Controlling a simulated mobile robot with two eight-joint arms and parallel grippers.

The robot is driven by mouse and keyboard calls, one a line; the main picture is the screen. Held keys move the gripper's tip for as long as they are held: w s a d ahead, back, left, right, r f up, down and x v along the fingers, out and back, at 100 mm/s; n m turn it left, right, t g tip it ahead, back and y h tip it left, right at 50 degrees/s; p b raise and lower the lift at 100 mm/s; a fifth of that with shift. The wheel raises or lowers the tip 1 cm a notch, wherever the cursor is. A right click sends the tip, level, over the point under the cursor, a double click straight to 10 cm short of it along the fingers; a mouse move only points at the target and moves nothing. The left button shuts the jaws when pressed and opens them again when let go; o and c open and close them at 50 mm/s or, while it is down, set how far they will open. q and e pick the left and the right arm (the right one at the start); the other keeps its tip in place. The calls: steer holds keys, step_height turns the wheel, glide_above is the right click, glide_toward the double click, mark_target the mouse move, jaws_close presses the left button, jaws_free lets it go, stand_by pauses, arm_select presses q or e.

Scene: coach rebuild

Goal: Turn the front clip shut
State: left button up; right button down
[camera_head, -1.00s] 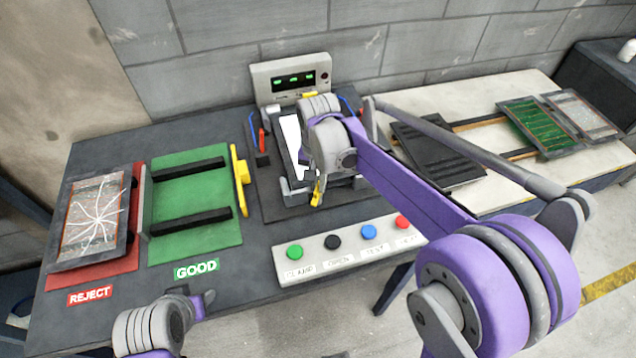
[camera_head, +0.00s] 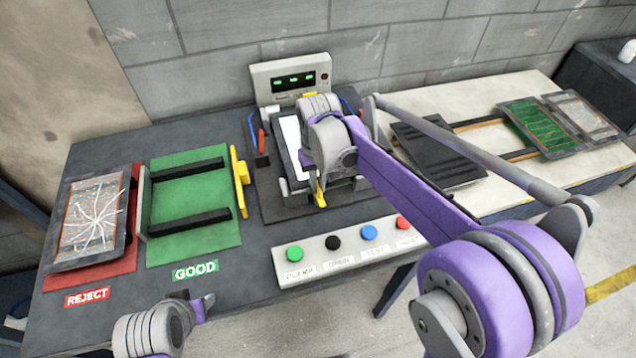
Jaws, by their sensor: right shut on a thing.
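The test fixture (camera_head: 270,207) stands at the back middle of the dark bench, with a white panel (camera_head: 291,133) lying in its frame. The front clip (camera_head: 320,195) is a small yellow lever at the fixture's front edge. My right gripper (camera_head: 318,181) reaches down over the fixture from the right and is shut on the front clip. The gripper and wrist hide much of the clip and the fixture's right half. A second yellow piece (camera_head: 309,95) shows at the fixture's back. My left gripper (camera_head: 197,303) hangs at the bench's front edge, away from the fixture; its jaw gap is unclear.
A button box (camera_head: 350,263) with coloured buttons lies in front of the fixture. A display unit (camera_head: 272,76) stands behind. A green GOOD rack (camera_head: 185,190) and a red REJECT tray (camera_head: 133,222) with a cracked panel (camera_head: 95,210) are at left. Boards lie on the pale table (camera_head: 490,95).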

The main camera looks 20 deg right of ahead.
stand_by(0.3)
steer(key=c, duration=1.2)
jaws_free()
step_height(320, 180, up, 11)
steer(key=shift+p, duration=0.3)
steer(key=shift+s+f, duration=0.1)
steer(key=s+d+f+t, duration=0.1)
steer(key=s+f, duration=0.3)
steer(key=s, duration=0.2)
steer(key=s+d+f+t, duration=0.2)
steer(key=s+f, duration=0.2)
steer(key=s, duration=0.3)
steer(key=s+d+f+t, duration=0.2)
steer(key=s+f, duration=0.2)
steer(key=s, duration=0.3)
steer(key=shift+s+m, duration=0.2)
steer(key=shift+m, duration=0.1)
